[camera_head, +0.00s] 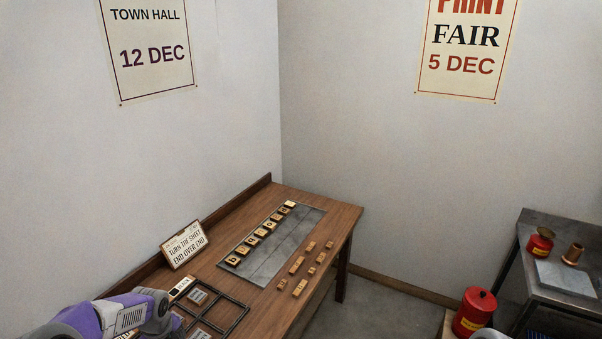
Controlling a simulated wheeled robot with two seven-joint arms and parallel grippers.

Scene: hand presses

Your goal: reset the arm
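Part of my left arm, purple and grey, shows at the lower left over the near end of the wooden table (340,221). Its gripper fingers do not show. My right gripper does not show either. A grey metal plate (290,242) lies on the table, with a slanting row of wooden letter blocks (261,232) along its left side. Several smaller wooden blocks (297,264) lie loose on the wood to the right of the plate. A dark frame with dividers (235,321) lies nearer, partly hidden by my arm.
A sign card (184,245) leans at the table's left edge. A dark metal stand (535,291) at the right holds a red can (541,241), a copper-coloured spool (573,254) and a pale slab (565,278). A red lidded can (474,312) stands lower. Floor (390,307) shows between them.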

